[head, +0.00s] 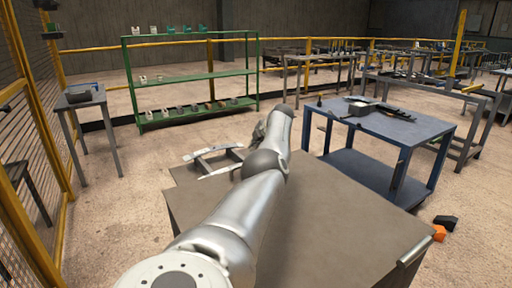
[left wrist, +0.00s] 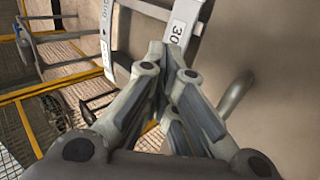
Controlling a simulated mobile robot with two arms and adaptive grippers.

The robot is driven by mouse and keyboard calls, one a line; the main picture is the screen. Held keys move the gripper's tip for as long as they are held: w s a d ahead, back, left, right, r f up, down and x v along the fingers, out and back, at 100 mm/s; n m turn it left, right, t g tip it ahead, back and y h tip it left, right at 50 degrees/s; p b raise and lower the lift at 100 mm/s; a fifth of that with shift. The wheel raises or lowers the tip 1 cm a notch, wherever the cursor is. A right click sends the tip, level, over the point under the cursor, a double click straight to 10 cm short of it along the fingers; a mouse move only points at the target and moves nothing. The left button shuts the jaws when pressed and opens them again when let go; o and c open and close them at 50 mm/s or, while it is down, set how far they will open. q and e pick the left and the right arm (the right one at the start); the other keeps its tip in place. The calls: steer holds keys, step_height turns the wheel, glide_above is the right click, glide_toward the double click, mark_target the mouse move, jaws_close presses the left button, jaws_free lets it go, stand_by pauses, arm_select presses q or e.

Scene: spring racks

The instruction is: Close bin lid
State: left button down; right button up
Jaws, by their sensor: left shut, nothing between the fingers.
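A large brown-grey piece with a flat top (head: 335,215) stands right in front of me in the head view, with a bar handle (head: 415,250) at its near right corner. I cannot tell whether its top is the bin lid. My left arm reaches over it, and my left gripper (head: 261,130) is mostly hidden behind the arm. In the left wrist view my left gripper (left wrist: 172,55) is shut and empty, close to a pale bar with a "30" label (left wrist: 177,32). A brown surface (left wrist: 275,55) and a curved handle (left wrist: 235,92) lie to its right. Contact cannot be told.
A grey metal frame (head: 215,150) lies beyond the brown piece. A blue table (head: 400,125) with a dark tray stands at the right. A green rack (head: 190,78) stands behind. Orange and black blocks (head: 440,230) lie on the floor at right. Yellow mesh fencing (head: 35,100) borders the left.

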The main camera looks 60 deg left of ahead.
arm_select(q)
steer(key=shift+r, duration=0.15)
stand_by(0.3)
steer(key=shift+d+r, duration=0.1)
steer(key=shift+r, duration=0.05)
steer(key=v, duration=1.1)
steer(key=shift+d, duration=0.2)
steer(key=shift+w+r, duration=0.1)
steer(key=shift+r, duration=0.05)
